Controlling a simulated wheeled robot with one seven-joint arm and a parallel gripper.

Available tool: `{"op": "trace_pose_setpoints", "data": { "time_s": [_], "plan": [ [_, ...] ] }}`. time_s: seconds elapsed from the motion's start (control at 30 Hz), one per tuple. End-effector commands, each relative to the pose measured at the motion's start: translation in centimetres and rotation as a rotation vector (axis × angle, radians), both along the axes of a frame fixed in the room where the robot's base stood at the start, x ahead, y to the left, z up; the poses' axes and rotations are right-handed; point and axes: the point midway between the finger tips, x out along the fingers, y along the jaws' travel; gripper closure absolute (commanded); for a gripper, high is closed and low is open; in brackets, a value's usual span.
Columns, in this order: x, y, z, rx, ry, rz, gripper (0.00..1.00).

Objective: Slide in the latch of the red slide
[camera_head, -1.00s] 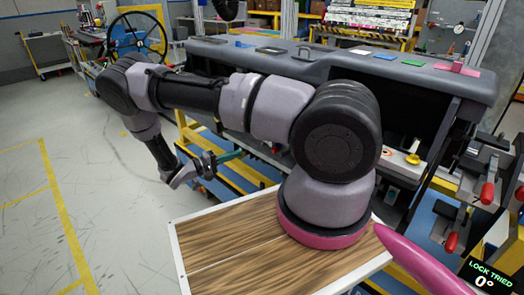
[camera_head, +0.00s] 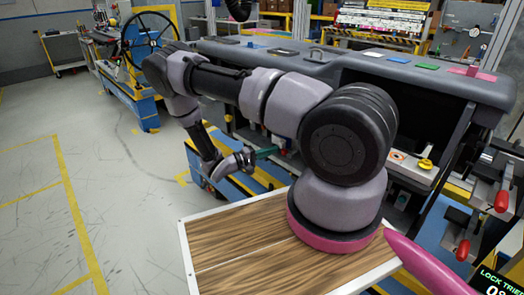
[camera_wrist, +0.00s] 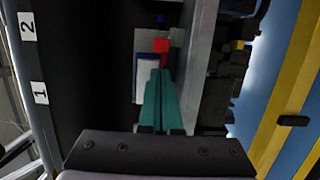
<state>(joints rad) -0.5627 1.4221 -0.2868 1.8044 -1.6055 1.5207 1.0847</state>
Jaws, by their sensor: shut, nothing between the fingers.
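The red slide (camera_wrist: 161,46) is a small red block on a light grey strip in the upper middle of the wrist view. In the head view my gripper (camera_head: 270,152) is at the dashboard's near left side. The red slide is not discernible there.
The grey dashboard (camera_head: 330,65) stretches across the back, with coloured pads on top. A dark panel with labels 1 and 2 (camera_wrist: 41,93) stands left in the wrist view. A blue-and-yellow frame (camera_wrist: 290,75) lies right. Open floor (camera_head: 130,200) is left in the head view.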

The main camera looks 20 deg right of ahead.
Motion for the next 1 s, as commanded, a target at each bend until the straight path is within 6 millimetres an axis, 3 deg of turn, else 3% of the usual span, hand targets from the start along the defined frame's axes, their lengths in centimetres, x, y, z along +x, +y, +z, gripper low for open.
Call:
{"op": "trace_pose_setpoints", "data": {
  "time_s": [0.2, 0.53, 0.77, 1.0],
  "plan": [
    [-1.2, -0.5, 0.0, -0.001, 0.001, -0.002, 1.0],
    [-1.4, -0.5, 0.0, -0.001, 0.0, -0.001, 1.0],
    [-3.4, -1.2, 0.0, -0.001, 0.002, 0.0, 1.0],
    [-3.4, -1.2, 0.0, -0.001, 0.0, -0.002, 1.0]
  ]
}}
